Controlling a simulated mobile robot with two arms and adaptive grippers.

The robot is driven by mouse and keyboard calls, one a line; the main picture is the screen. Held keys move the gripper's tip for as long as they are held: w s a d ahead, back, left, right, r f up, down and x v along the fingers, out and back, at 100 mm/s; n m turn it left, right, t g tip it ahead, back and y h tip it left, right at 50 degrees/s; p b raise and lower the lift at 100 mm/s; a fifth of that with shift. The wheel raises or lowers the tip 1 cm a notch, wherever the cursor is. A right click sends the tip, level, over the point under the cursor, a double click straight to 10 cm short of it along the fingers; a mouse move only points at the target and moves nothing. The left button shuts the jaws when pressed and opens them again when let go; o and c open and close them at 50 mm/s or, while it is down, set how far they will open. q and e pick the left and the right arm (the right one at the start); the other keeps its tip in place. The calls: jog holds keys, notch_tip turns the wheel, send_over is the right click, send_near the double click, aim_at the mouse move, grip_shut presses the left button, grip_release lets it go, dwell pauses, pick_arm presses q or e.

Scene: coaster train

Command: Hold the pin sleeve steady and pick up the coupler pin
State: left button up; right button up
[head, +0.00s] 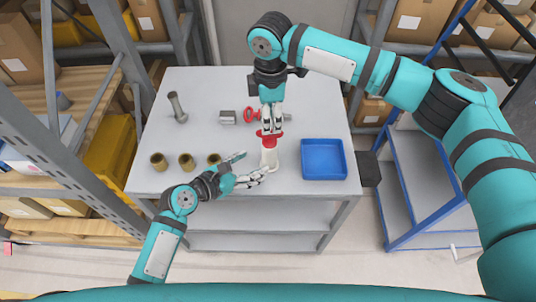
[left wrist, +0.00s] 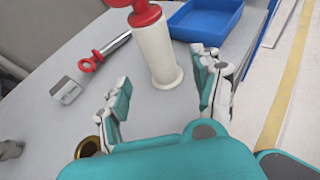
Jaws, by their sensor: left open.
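The pin sleeve (head: 269,160) is a white upright cylinder with a flared foot, standing on the grey table; it also shows in the left wrist view (left wrist: 156,52). The coupler pin's red top (head: 269,137) sits at the sleeve's upper end; the rest of the pin is hidden. My left gripper (head: 252,167) is open, low beside the sleeve, its fingers spread toward it. In the left wrist view the sleeve stands ahead, between the finger directions, with no clear contact. My right gripper (head: 271,118) points down right above the red top; whether its fingers grip it is unclear.
A blue tray (head: 323,160) lies right of the sleeve. A red-ringed metal piece (left wrist: 105,50) and a grey block (head: 227,117) lie behind. Several brass cups (head: 186,162) stand at the left front, a metal bolt (head: 177,107) at the back left. The left table middle is clear.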

aim_at(264, 158)
pick_arm(q)
jog(key=x, duration=0.8)
jog(key=shift+w+d, duration=0.1)
jog(key=shift+w, duration=0.05)
jog(key=c, duration=1.3)
